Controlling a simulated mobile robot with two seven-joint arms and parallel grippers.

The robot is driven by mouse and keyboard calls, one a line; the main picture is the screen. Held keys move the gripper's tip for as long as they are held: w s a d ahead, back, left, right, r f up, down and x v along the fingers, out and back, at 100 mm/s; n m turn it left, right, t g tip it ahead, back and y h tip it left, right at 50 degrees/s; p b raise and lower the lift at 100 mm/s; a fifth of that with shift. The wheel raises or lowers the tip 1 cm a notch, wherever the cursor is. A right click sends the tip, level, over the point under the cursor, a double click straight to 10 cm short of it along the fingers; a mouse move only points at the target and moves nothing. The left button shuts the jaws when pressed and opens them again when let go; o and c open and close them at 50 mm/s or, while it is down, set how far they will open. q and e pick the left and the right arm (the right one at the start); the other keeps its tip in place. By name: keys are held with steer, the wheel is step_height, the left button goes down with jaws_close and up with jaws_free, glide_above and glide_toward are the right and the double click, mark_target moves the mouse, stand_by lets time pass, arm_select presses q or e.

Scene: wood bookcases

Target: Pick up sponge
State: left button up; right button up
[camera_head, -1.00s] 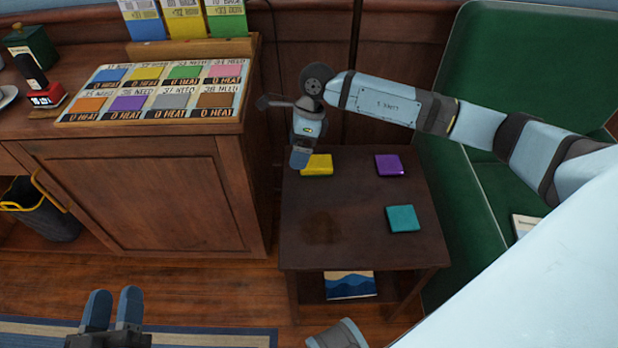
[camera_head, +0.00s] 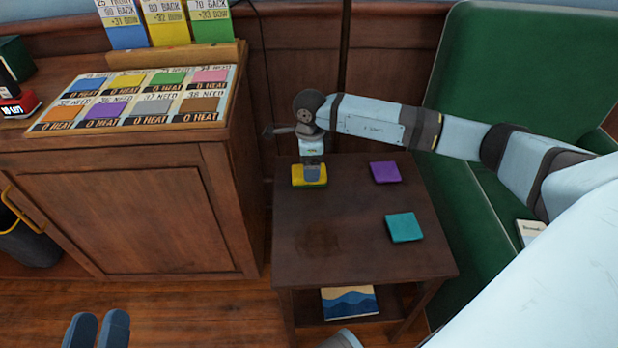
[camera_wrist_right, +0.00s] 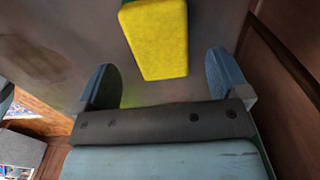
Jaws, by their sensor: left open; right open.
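A yellow sponge (camera_head: 299,177) lies near the back left corner of the small dark table (camera_head: 325,263). My right gripper (camera_head: 313,173) points down over it and hides part of it. In the right wrist view, the yellow sponge (camera_wrist_right: 155,38) shows ahead of the open fingers of my right gripper (camera_wrist_right: 163,80), roughly midway between their lines, with a gap on each side. A purple square pad (camera_head: 385,172) and a teal square pad (camera_head: 404,227) lie on the same table. My left gripper (camera_head: 98,330) is open and empty at the bottom left, partly cut off.
A wooden cabinet (camera_head: 130,210) stands close to the table's left, with a board of coloured cards (camera_head: 135,98) on top. A green seat (camera_head: 495,85) is at the right. A book (camera_head: 349,302) lies on the table's lower shelf. The table's front left is clear.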

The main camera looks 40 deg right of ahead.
step_height(320, 180, down, 4)
steer(key=shift+w+a+r+b, duration=0.1)
steer(key=shift+b, duration=0.4)
arm_select(q)
step_height(320, 180, down, 2)
steer(key=shift+d+f+g, duration=0.1)
steer(key=shift+f+g, duration=0.1)
steer(key=shift+g, duration=0.2)
arm_select(e)
steer(key=c, duration=1)
arm_select(q)
steer(key=shift+a+r+t+y+p, duration=0.3)
steer(key=shift+r+p, duration=0.6)
steer(key=shift+p, duration=0.55)
steer(key=shift+a+r+t+y+p, duration=0.2)
steer(key=shift+a+r+p, duration=0.2)
steer(key=shift+r+p, duration=0.75)
arm_select(e)
steer(key=shift+r+p, duration=0.3)
steer(key=shift+r, duration=9.75)
